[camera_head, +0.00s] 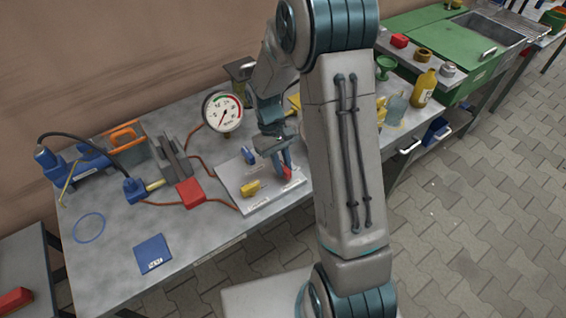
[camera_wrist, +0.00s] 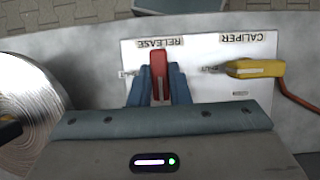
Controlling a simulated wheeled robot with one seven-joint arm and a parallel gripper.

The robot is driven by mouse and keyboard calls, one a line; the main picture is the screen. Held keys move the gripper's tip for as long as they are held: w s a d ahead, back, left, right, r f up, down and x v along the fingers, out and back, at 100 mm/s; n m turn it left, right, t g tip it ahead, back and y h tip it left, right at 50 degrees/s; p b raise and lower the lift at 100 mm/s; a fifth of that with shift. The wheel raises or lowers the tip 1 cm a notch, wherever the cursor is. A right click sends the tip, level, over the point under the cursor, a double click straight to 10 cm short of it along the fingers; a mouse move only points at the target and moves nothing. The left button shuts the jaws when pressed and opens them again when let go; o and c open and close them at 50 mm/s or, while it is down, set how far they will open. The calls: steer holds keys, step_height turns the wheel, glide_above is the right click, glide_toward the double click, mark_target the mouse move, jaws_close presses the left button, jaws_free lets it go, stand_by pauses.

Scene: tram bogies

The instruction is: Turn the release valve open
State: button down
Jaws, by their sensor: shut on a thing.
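The release valve has a red handle (camera_wrist: 159,72), seen in the wrist view under the RELEASE label on a white panel (camera_wrist: 210,50). My gripper (camera_wrist: 159,88) is shut on this red handle, with one blue finger on each side. In the head view my gripper (camera_head: 284,165) reaches down to the right part of the panel (camera_head: 232,180), and the red handle (camera_head: 287,173) shows partly between the fingers. In the wrist view the handle points straight up and down in the picture. Its lower end is hidden by my gripper.
A yellow caliper handle (camera_wrist: 255,69) sits beside the release valve on the panel; it also shows in the head view (camera_head: 250,188). A blue handle (camera_head: 248,155) is behind it. A pressure gauge (camera_head: 223,112) stands behind the panel. A red box (camera_head: 190,193) with hoses lies left.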

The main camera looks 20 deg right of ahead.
steer(key=shift+w, duration=0.1)
stand_by(0.3)
steer(key=c, duration=1.4)
jaws_free()
steer(key=shift+o, duration=0.2)
steer(key=shift+r, duration=0.1)
steer(key=v, duration=1.3)
steer(key=shift+r, duration=0.3)
steer(key=shift+a, duration=0.15)
steer(key=s+d+r+m+t, duration=0.1)
steer(key=s+r+m+t, duration=0.1)
steer(key=s, duration=0.7)
steer(key=s+d+r+m+t+y, duration=0.1)
steer(key=s+r+t, duration=0.3)
steer(key=s, duration=0.6)
steer(key=shift+m+t+p, duration=0.35)
steer(key=shift+m+t, duration=0.05)
steer(key=shift+t, duration=0.2)
